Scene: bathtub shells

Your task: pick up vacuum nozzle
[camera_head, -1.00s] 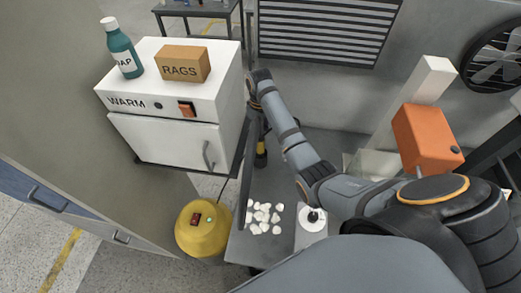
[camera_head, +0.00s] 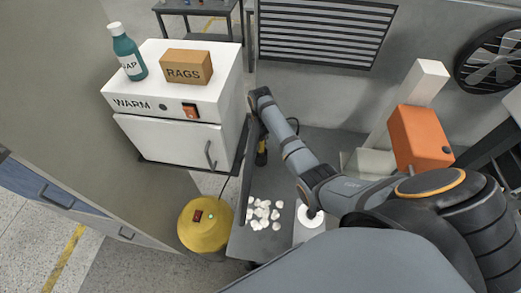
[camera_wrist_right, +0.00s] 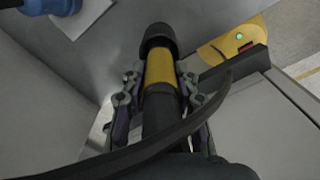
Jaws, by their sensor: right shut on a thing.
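The vacuum nozzle (camera_wrist_right: 159,68) has a yellow band and a black end. In the right wrist view it lies between the two fingers of my right gripper (camera_wrist_right: 158,84), which is shut on it. A dark curved strip crosses in front of the lower part of the nozzle. In the head view a little of the yellow and black nozzle (camera_head: 261,155) shows below my right wrist, beside the white cabinet. The gripper fingers are mostly hidden there. My left gripper is not in view.
A yellow vacuum body (camera_head: 204,224) stands left of a grey bench with several white shell pieces (camera_head: 262,212). The white WARM cabinet (camera_head: 176,140) carries a bottle (camera_head: 127,52) and a RAGS box (camera_head: 186,66). An orange box (camera_head: 419,138) stands at the right.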

